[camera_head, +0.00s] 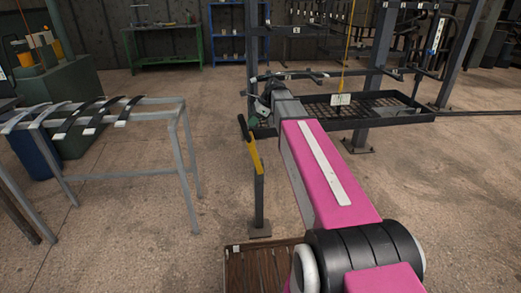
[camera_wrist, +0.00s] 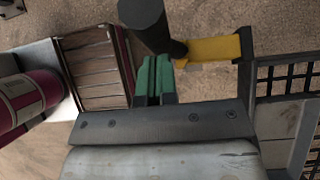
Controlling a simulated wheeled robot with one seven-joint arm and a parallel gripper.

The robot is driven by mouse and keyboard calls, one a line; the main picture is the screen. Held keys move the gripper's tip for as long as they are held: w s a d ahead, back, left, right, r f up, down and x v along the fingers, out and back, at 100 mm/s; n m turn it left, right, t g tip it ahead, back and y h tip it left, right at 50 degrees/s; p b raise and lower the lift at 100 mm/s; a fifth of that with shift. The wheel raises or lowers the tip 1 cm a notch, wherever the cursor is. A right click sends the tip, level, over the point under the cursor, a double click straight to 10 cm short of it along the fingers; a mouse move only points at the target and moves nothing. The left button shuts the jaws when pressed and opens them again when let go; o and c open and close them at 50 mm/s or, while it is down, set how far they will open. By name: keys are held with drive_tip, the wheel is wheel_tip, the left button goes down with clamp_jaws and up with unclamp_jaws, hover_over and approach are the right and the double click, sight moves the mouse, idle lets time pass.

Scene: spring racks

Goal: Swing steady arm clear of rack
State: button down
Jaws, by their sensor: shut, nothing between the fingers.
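The steady arm (camera_head: 254,156) is a yellow bar with a black upright grip (camera_head: 243,128) at one end, joined to a dark floor post (camera_head: 259,205). In the wrist view the yellow bar (camera_wrist: 210,48) runs right from the foot of the dark grip (camera_wrist: 145,22). My gripper (camera_head: 254,121) is low beside the rack's near left corner, right of the grip. Its green fingers (camera_wrist: 153,76) are shut and empty, close to the grip; I cannot tell whether they touch. The rack (camera_head: 375,108) has a black mesh tray, partly hidden behind my arm.
A grey stand (camera_head: 120,176) with several curved dark strips is at the left. A wooden crate (camera_head: 262,268) is on the floor below; it also shows in the wrist view (camera_wrist: 95,70). A green bench (camera_head: 165,42) stands at the back. Floor between stand and post is clear.

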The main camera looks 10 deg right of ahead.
drive_tip(key=shift+a, duration=9)
drive_tip(key=d, duration=0.6)
drive_tip(key=shift+f, duration=0.2)
drive_tip(key=shift+d+f, duration=0.1)
drive_tip(key=s+d+f+n+h, duration=0.6)
drive_tip(key=s+d+f+n, duration=1.2)
drive_tip(key=s+d+f, duration=0.2)
wheel_tip(320, 180, down, 2)
drive_tip(key=shift+s+d+h, duration=0.4)
drive_tip(key=shift+s, duration=0.25)
